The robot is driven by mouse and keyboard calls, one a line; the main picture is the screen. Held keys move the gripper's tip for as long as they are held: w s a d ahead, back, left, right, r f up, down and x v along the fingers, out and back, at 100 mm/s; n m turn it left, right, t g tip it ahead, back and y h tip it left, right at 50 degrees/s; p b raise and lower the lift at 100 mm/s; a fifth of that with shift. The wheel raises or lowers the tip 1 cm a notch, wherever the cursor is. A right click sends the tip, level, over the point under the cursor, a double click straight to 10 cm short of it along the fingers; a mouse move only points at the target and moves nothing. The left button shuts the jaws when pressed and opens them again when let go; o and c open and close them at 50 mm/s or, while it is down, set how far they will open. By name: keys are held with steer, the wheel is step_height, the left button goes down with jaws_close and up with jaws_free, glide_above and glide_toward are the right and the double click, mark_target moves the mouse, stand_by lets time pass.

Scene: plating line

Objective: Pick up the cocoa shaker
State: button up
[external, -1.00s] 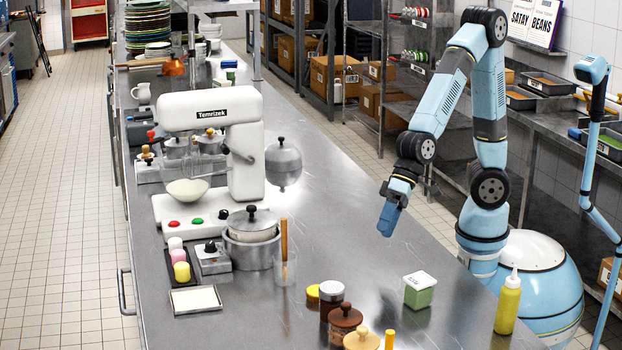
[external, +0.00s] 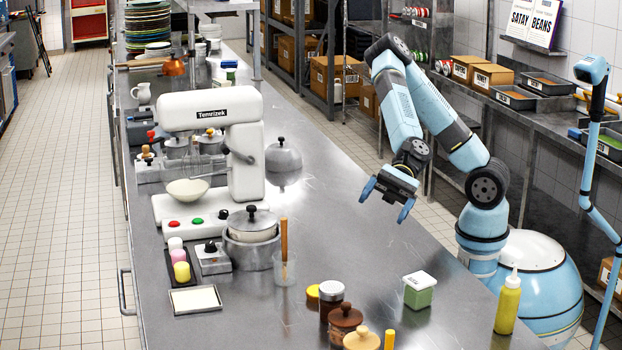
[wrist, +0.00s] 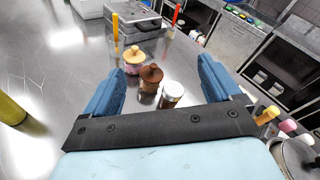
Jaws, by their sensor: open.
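A small jar with dark brown contents and a pale lid (external: 331,298) looks like the cocoa shaker. It stands upright at the front of the steel counter, and also shows in the wrist view (wrist: 172,95), partly behind the right finger's side of the gap. My gripper (external: 387,200) is open and empty, raised above the counter, behind and to the right of the jar in the external view. In the wrist view my gripper (wrist: 161,72) has its fingers wide apart, with the jars seen between them at a distance. Nothing touches the fingers.
A brown-lidded jar (external: 345,318) and a tan-lidded jar (external: 362,340) stand close to the dark jar. A green-filled container (external: 419,291) and a yellow squeeze bottle (external: 508,304) are to the right. A lidded pot (external: 250,248) is left. The counter's middle is clear.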

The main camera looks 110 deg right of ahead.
steer(key=w+d+r+m+t, duration=0.2)
steer(key=d+r+m+t, duration=0.1)
steer(key=d+r+m, duration=0.4)
steer(key=shift+n, duration=0.5)
steer(key=f, duration=0.8)
steer(key=a+f, duration=0.1)
steer(key=f, duration=0.7)
steer(key=a+f, duration=0.1)
steer(key=f, duration=0.7)
steer(key=shift+w+a+f, duration=0.1)
steer(key=shift+a+f, duration=0.1)
steer(key=shift+f, duration=0.1)
steer(key=shift+w+a+f, duration=0.15)
steer(key=shift+w+a, duration=0.05)
steer(key=shift+w, duration=0.05)
glide_toward(335, 291)
steer(key=shift+w+f, duration=1)
steer(key=shift+w, duration=0.25)
steer(key=shift+x, duration=2.6)
steer(key=shift+f, duration=0.15)
steer(key=shift+c, duration=0.4)
steer(key=c, duration=1.2)
steer(key=shift+o, duration=0.2)
